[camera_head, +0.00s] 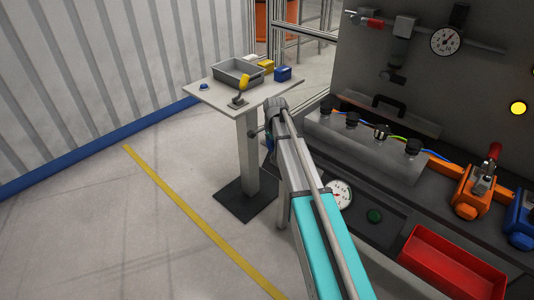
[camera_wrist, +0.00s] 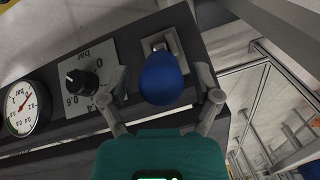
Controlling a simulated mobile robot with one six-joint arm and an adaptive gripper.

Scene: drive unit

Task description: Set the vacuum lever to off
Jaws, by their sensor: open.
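A lever with a blue ball knob (camera_wrist: 163,80) stands on a metal plate (camera_wrist: 160,42) on a dark panel in the wrist view. No label naming it as the vacuum lever is readable. My gripper (camera_wrist: 161,73) is open, with one finger on each side of the blue knob and gaps visible at both sides. Whether the knob lies at fingertip depth is unclear. In the head view my arm reaches away toward the bench's far end, and I cannot make out the blue knob there.
A black dial knob (camera_wrist: 83,82) on a "bar" plate and a round gauge (camera_wrist: 24,106) are left of the lever. The small table (camera_head: 195,91) holds a grey tray (camera_head: 220,77). A red bin (camera_head: 450,268) and orange valve (camera_head: 466,208) are at the right.

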